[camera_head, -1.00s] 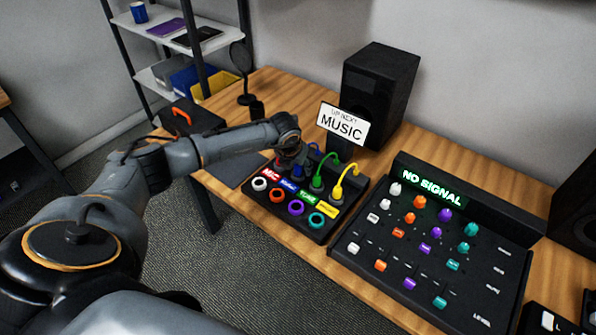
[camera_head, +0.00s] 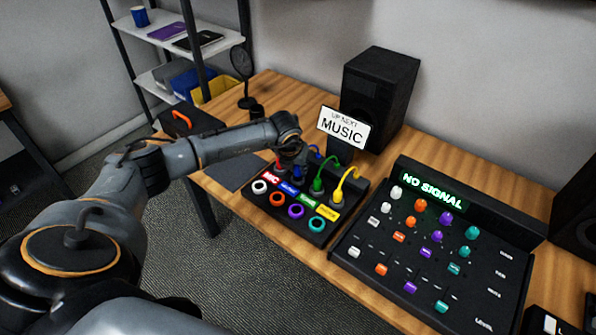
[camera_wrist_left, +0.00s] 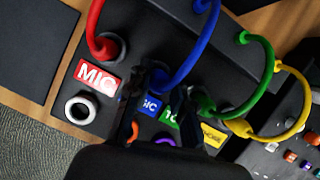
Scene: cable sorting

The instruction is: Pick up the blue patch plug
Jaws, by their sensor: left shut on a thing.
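The blue patch plug (camera_head: 297,173) is at the blue-labelled socket of the black patch box (camera_head: 318,237), between the red and green plugs. Its blue cable (camera_wrist_left: 194,55) arcs up and back in the left wrist view. My left gripper (camera_head: 293,160) reaches down over the box and is shut on the blue plug. In the left wrist view its dark fingers (camera_wrist_left: 158,98) stand on either side of the plug, which they mostly hide. I cannot tell whether the plug is still seated. My right gripper is not in view.
A green plug (camera_head: 317,185) and a yellow plug (camera_head: 338,194) stand close to the right, and a red cable (camera_wrist_left: 95,25) close to the left. A row of coloured ring sockets lies in front. A mixer (camera_head: 440,240) reads NO SIGNAL; a MUSIC sign (camera_head: 343,127) stands behind.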

